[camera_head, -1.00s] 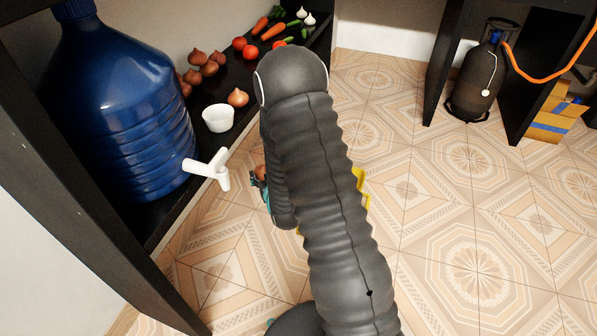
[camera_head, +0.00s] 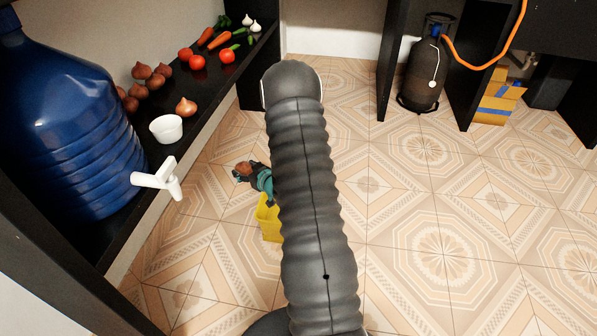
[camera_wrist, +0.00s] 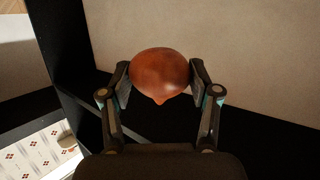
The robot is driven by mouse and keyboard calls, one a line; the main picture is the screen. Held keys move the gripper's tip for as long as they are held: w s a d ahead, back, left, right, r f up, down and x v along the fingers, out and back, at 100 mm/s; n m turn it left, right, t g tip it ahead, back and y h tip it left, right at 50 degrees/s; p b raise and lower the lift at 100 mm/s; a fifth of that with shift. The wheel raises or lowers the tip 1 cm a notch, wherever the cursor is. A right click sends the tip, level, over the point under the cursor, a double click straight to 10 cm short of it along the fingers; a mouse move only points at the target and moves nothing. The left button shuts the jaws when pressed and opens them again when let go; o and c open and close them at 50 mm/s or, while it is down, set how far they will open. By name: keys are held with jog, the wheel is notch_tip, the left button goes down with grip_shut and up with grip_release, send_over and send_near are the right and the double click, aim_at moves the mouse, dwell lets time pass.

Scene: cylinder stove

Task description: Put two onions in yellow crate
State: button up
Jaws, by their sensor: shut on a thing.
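My gripper (camera_wrist: 160,82) is shut on a reddish-brown onion (camera_wrist: 159,70), which sits between its two fingers in the wrist view. The held onion also shows in the head view (camera_head: 243,167), left of my dark ribbed arm, above the floor. The yellow crate (camera_head: 269,224) stands below and slightly right of the gripper, apart from it. My arm hides much of the crate, and its inside cannot be made out. A single onion (camera_head: 186,107) lies on the black shelf, and several more onions (camera_head: 147,76) lie in a group behind it.
The black shelf (camera_head: 215,87) also bears a blue water bottle (camera_head: 60,130) with a white tap (camera_head: 160,178), a white bowl (camera_head: 166,129), tomatoes (camera_head: 198,62), carrots and garlic. A gas cylinder (camera_head: 425,75) stands at the back right. The tiled floor at right is clear.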

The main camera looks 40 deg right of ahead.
jog(key=s+d+f+b, duration=0.15)
jog(key=s+d, duration=0.25)
jog(key=d, duration=0.4)
jog(key=s+d+f+p, duration=0.1)
jog(key=s+d+f, duration=0.25)
jog(key=d, duration=0.55)
jog(key=shift+n+y, duration=0.3)
jog(key=shift+y, duration=0.1)
notch_tip(320, 180, down, 5)
jog(key=b, duration=0.3)
jog(key=shift+a+f+b, duration=0.15)
jog(key=shift+b, duration=0.25)
jog(key=o, duration=1.3)
jog(key=shift+c, duration=0.2)
jog(key=shift+s, duration=0.1)
jog(key=v, duration=1.2)
